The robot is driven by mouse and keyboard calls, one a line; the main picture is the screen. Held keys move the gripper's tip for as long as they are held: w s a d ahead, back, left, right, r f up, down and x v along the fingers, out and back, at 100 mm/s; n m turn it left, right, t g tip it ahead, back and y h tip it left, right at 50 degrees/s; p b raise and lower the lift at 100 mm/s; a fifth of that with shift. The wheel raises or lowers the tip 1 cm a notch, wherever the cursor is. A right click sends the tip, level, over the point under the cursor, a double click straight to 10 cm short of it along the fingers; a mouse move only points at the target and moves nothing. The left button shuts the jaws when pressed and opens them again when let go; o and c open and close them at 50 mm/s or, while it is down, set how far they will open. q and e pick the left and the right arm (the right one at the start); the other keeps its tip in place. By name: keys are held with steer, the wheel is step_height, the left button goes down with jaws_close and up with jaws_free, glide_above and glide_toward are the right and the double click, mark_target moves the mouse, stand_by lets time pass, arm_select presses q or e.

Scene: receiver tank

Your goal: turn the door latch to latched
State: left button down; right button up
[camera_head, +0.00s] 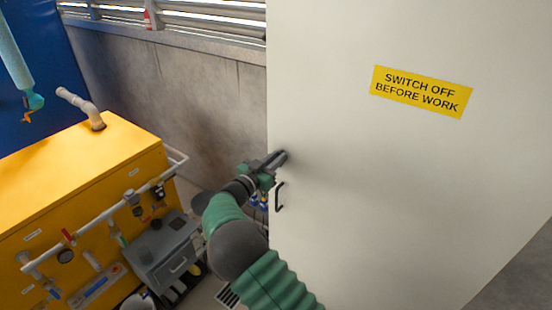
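The large pale door (400,200) fills the right half of the head view, with its left edge upright near the middle. A small dark handle (279,197) is on the door close to that edge. My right gripper (278,158) is at the door's left edge, just above the handle, with its dark fingers pointing up and right against the door face. I cannot tell whether the fingers are apart or closed on something. No separate latch can be made out; the gripper may hide it. My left gripper is not in view.
A yellow cabinet (75,185) with pipes, valves and a gauge stands at the left. A grey box (162,250) is beside it, near my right arm. A yellow sign (421,91) reads "SWITCH OFF BEFORE WORK". A concrete wall (180,95) is behind.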

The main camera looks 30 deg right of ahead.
steer(key=shift+s+d, duration=0.1)
steer(key=shift+d, duration=0.05)
jaws_close()
steer(key=m+b, duration=0.6)
steer(key=b, duration=0.2)
steer(key=s+f+m+b, duration=0.1)
steer(key=m+b, duration=0.5)
steer(key=b, duration=0.2)
steer(key=m+b, duration=0.6)
steer(key=b, duration=0.2)
steer(key=shift+s+d+f+b, duration=0.15)
steer(key=shift+d+f+b, duration=0.1)
steer(key=shift+b, duration=0.1)
steer(key=shift+a, duration=0.1)
